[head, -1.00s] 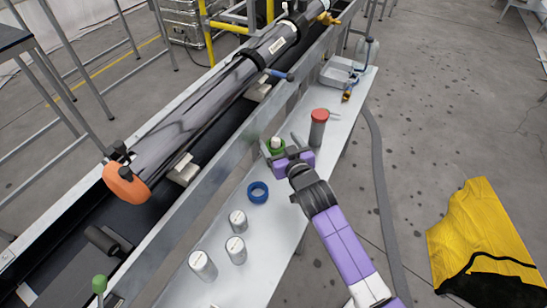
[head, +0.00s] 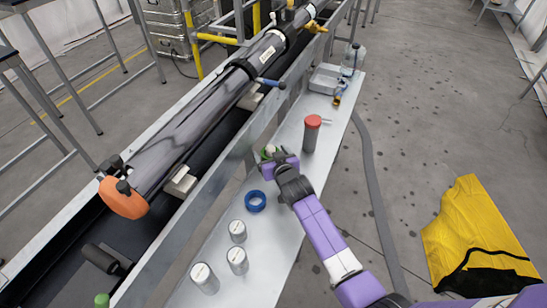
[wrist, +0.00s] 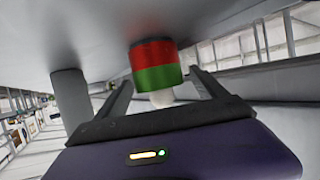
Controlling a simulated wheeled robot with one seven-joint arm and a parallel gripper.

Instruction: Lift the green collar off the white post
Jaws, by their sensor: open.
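The green collar (head: 266,153) is on the white post (head: 271,147) on the narrow bench, mostly hidden by my gripper (head: 277,157) in the head view. The wrist view appears upside down, with the bench surface at the top. There the green collar (wrist: 158,78) sits nearest the white post's tip (wrist: 162,98), directly against a red band (wrist: 153,53) on its bench side. My gripper (wrist: 160,82) is open, with one dark finger on each side of the collar. Visible gaps separate both fingers from it in this view; exact depth is unclear.
A red-topped grey cylinder (head: 312,133) stands close behind and right of my gripper. A blue ring (head: 256,200) and three pale cylinders (head: 237,260) are nearer on the bench (head: 273,240). A long tube rig (head: 190,125) runs along the left.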

